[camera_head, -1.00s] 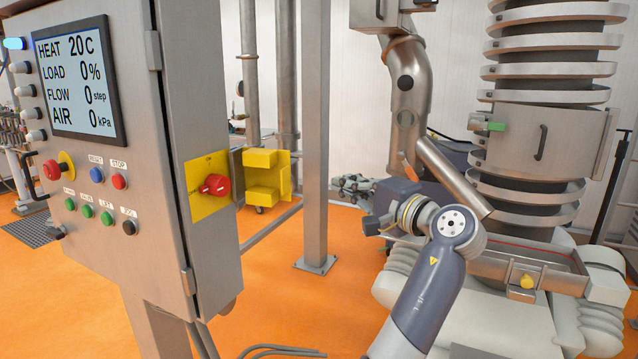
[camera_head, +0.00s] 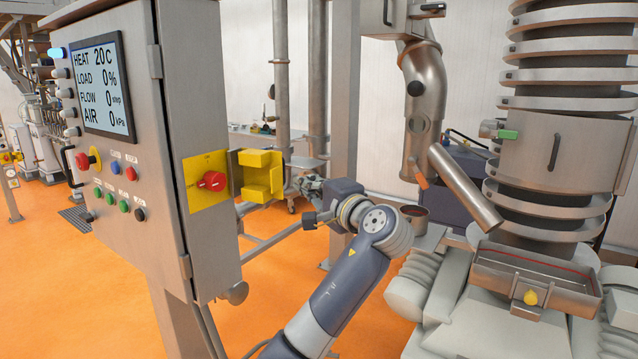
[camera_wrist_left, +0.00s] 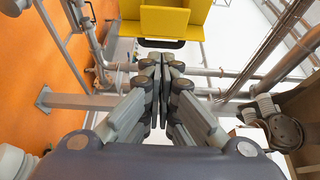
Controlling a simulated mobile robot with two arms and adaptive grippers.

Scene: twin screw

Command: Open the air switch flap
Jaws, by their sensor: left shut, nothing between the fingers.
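The yellow air switch flap (camera_head: 262,160) is box-shaped and stands swung out to the right of the cabinet side. The red switch knob (camera_head: 212,181) is uncovered on its yellow plate (camera_head: 195,167). My left gripper (camera_head: 303,186) is just right of the flap, its fingers partly hidden behind my wrist. In the left wrist view, the left gripper (camera_wrist_left: 161,62) is shut and empty, its tips just below the yellow flap (camera_wrist_left: 164,22) in the picture. I cannot tell whether they touch it. My right gripper is not in view.
The grey control cabinet (camera_head: 185,90) with a screen and buttons stands at left. A steel post (camera_head: 344,90) rises behind my left arm. The large machine with a spiral tower (camera_head: 555,150) and a steel tray (camera_head: 535,275) fills the right. Orange floor lies open between.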

